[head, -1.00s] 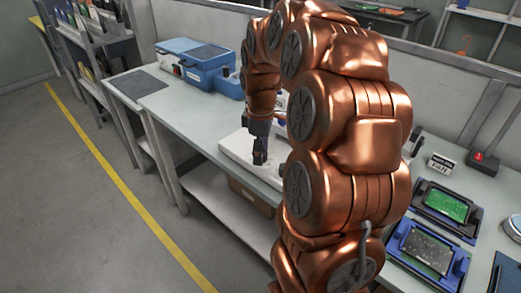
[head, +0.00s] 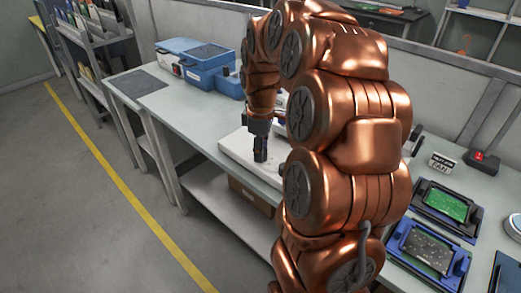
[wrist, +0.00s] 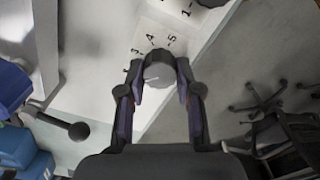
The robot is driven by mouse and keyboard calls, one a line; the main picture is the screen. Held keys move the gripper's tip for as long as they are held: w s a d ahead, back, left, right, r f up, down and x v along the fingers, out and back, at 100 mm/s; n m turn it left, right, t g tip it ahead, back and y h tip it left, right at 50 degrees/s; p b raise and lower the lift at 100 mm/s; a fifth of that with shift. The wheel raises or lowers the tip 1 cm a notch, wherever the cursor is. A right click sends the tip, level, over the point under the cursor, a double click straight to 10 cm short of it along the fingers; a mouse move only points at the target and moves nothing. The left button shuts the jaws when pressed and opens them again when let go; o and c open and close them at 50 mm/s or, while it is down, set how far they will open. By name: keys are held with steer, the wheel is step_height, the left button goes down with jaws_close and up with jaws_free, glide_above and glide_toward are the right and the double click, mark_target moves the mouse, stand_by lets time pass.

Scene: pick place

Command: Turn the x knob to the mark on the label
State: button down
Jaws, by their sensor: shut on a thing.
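A round grey knob (wrist: 160,72) stands between the two fingertips of my gripper (wrist: 160,84) in the wrist view. The gripper is shut on the knob, one finger on each side. A pale line shows on the knob's face. Beside the knob, a white label (wrist: 150,38) carries printed ticks and numbers such as 3, 4 and 5. Whether the knob bears an x cannot be read. In the head view my gripper (head: 260,156) points down at the white base (head: 236,145) on the bench; the knob is hidden there.
A second dark knob (wrist: 210,2) is at the top edge of the wrist view. A blue case (head: 205,66) stands at the back of the bench (head: 180,115). Circuit boards in trays (head: 425,248) lie at the right. A black ball-ended lever (wrist: 78,131) is at the left.

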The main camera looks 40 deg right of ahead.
steer(key=m+b, duration=0.1)
steer(key=m, duration=0.3)
steer(key=shift+f+b, duration=0.15)
steer(key=shift+b, duration=0.25)
steer(key=m+b, duration=0.1)
steer(key=m, duration=0.8)
steer(key=shift+d, duration=0.1)
steer(key=shift+m, duration=2.1)
steer(key=c, duration=0.8)
jaws_free()
steer(key=shift+r, duration=0.25)
